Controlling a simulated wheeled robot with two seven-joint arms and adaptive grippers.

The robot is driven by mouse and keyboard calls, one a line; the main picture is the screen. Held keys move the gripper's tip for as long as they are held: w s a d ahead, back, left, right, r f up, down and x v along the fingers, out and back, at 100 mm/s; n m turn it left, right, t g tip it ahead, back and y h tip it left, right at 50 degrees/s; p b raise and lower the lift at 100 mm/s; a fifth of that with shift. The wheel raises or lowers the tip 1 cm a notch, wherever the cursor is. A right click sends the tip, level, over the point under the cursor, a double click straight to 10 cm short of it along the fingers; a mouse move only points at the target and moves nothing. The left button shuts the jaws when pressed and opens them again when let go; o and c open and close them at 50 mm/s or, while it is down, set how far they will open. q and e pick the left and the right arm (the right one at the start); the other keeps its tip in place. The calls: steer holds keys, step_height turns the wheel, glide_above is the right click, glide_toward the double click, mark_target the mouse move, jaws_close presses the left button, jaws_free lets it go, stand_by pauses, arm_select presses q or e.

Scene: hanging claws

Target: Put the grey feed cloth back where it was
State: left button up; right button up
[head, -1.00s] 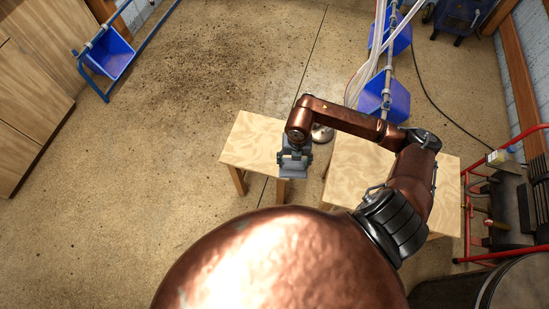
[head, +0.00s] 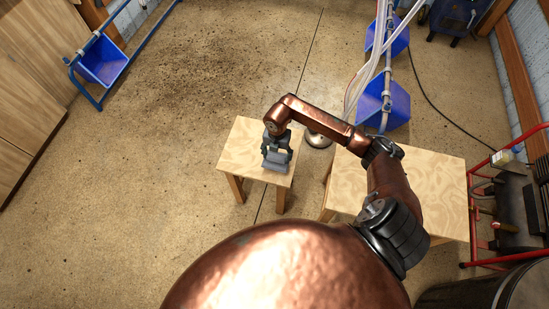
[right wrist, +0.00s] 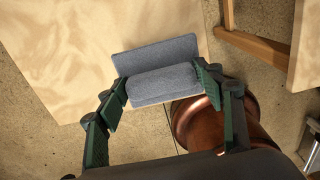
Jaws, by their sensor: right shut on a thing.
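The grey feed cloth (head: 275,163) is a folded grey piece at the front right part of the small wooden table (head: 235,150) in the head view. My right gripper (head: 277,152) is shut on it. In the right wrist view the cloth (right wrist: 165,82) lies between the two green fingers of my right gripper (right wrist: 163,88), with a flat flap beyond them. It overlaps the edge of the table top (right wrist: 60,50); I cannot tell whether it touches the wood. My left gripper is not in view.
A larger wooden table (head: 435,185) stands to the right across a narrow gap. A round metal base (head: 318,140) is on the floor behind the gap. Blue bins (head: 385,103) hang on a pipe behind, and a red cart (head: 483,210) stands far right. The floor left is clear.

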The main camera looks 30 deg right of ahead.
mark_target(275, 158)
steer(key=shift+w+f, duration=0.35)
steer(key=shift+f, duration=0.05)
steer(key=f, duration=0.1)
steer(key=f+b, duration=0.1)
steer(key=f, duration=0.1)
steer(key=shift+w+f, duration=0.2)
steer(key=shift+f, duration=0.1)
steer(key=shift+r, duration=0.1)
steer(key=o, duration=1.2)
step_height(275, 158, up, 12)
steer(key=shift+p, duration=1.25)
